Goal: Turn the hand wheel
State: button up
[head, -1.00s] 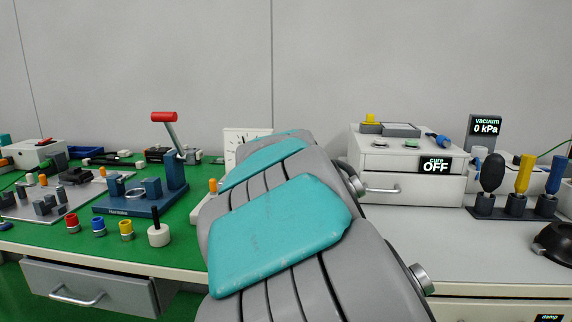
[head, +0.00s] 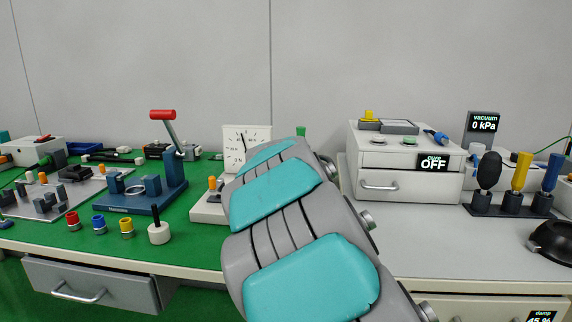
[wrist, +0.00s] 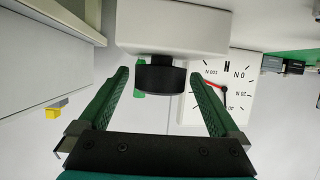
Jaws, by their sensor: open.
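A black round knob (wrist: 160,75), which looks like the hand wheel, sits on a white block (wrist: 175,28) in the wrist view, where the scene appears upside down. My gripper (wrist: 160,80) is open, with one green finger on each side of the knob and visible gaps between. I cannot tell how deep the fingertips reach along it. A white dial gauge marked N (wrist: 222,92) stands beyond the right finger; it also shows in the head view (head: 247,140). In the head view my arm hides the knob and my gripper.
To the right are a white cure box (head: 405,180) and a holder with several upright tools (head: 510,208).

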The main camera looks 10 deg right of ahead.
jog(key=c, duration=1.4)
jog(key=shift+f+n+y+b, duration=0.15)
jog(key=shift+n+y+b, duration=0.45)
jog(key=shift+y+b, duration=0.2)
jog(key=shift+n, duration=0.3)
jog(key=shift+n+y+b, duration=1.8)
jog(key=shift+y+b, duration=0.15)
jog(key=shift+y, duration=0.35)
jog(key=shift+r+n+g+y+b, duration=0.2)
jog(key=shift+n+g+y+b, duration=0.25)
jog(key=shift+n+y, duration=1)
jog(key=shift+n+g+y+p, duration=0.4)
jog(key=shift+n+g+y, duration=0.25)
jog(key=shift+n+y, duration=0.4)
jog(key=shift+r+n+g+y, duration=0.1)
jog(key=shift+n+g+y, duration=0.3)
jog(key=shift+y, duration=0.1)
